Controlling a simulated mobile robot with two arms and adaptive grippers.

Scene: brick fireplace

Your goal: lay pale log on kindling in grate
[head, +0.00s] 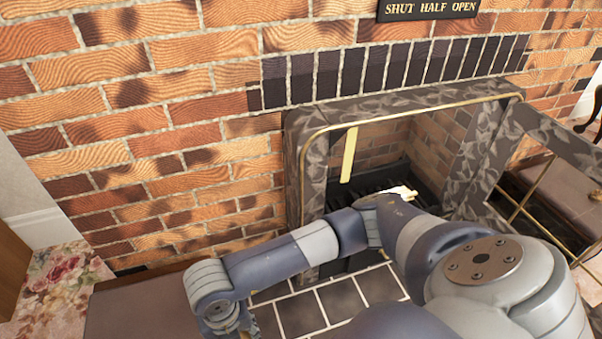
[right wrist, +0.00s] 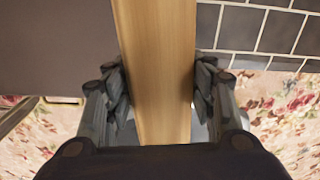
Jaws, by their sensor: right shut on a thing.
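In the right wrist view, my right gripper (right wrist: 161,88) is shut on the pale log (right wrist: 155,45), with a finger on each long side. The log runs from the top of that view down behind the wrist. In the head view, my right arm reaches across the hearth to the lower left; its gripper and the log are not clear there. The dark grate (head: 375,183) stands inside the fireplace opening, partly behind my arm. Pale pieces that look like kindling (head: 402,191) show on it just above my arm. My left gripper is in neither view.
A dark patterned surround (head: 302,150) with a brass edge frames the opening. A glazed door (head: 530,185) stands open at right. Dark tiles (head: 340,300) cover the hearth, with floral carpet (head: 60,275) at left. A sign (head: 428,9) hangs above.

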